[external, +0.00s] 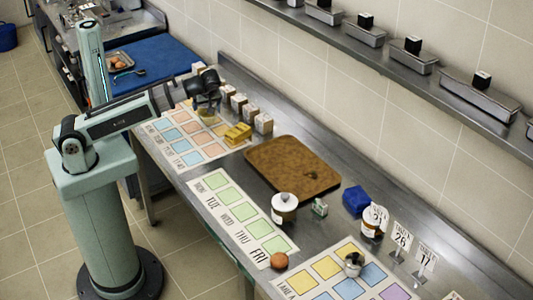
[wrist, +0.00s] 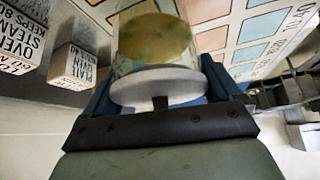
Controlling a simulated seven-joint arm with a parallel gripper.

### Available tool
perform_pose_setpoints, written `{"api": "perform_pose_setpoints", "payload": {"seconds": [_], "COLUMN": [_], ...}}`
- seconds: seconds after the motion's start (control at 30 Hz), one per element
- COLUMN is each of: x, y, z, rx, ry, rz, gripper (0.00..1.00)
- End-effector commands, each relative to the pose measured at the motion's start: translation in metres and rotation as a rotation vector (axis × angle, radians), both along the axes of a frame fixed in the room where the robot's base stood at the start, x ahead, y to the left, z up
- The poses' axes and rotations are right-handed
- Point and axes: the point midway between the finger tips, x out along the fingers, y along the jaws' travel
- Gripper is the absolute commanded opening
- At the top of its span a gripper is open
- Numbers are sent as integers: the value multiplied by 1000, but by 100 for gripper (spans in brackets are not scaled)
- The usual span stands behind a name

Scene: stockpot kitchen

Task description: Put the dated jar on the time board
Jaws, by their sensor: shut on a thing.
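My gripper (external: 207,98) is shut on a clear glass jar (external: 207,117) above the far-left board. In the wrist view, my gripper (wrist: 158,88) grips the jar's pale grey lid (wrist: 158,84), and yellow-green contents (wrist: 155,37) show through the glass. I see no date on it. I cannot tell whether it touches the board. The far-left board (external: 177,130) has blue, orange and yellow squares; its squares also show in the wrist view (wrist: 258,25). A weekday board (external: 214,216) with green squares lies mid-counter.
A brown board (external: 292,167), a white lidded jar (external: 284,207), another jar (external: 372,222), a blue item (external: 356,200) and number cards (external: 402,236) occupy the counter to the right.

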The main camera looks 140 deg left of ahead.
Motion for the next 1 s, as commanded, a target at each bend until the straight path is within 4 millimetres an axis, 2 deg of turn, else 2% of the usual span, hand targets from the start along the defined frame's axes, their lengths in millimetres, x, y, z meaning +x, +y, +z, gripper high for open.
{"api": "perform_pose_setpoints", "payload": {"seconds": [0.3, 0.73, 0.77, 0.83, 1.0], "x": [0, 0, 0, 0, 0], "y": [0, 0, 0, 0, 0], "z": [-32, -36, -36, -36, -36], "rx": [1, 0, -1, -1, -1], "ry": [1, 1, 0, 0, 0], "rz": [-1, -1, -1, -1, -1], "gripper": [16, 16, 93, 100, 100]}}
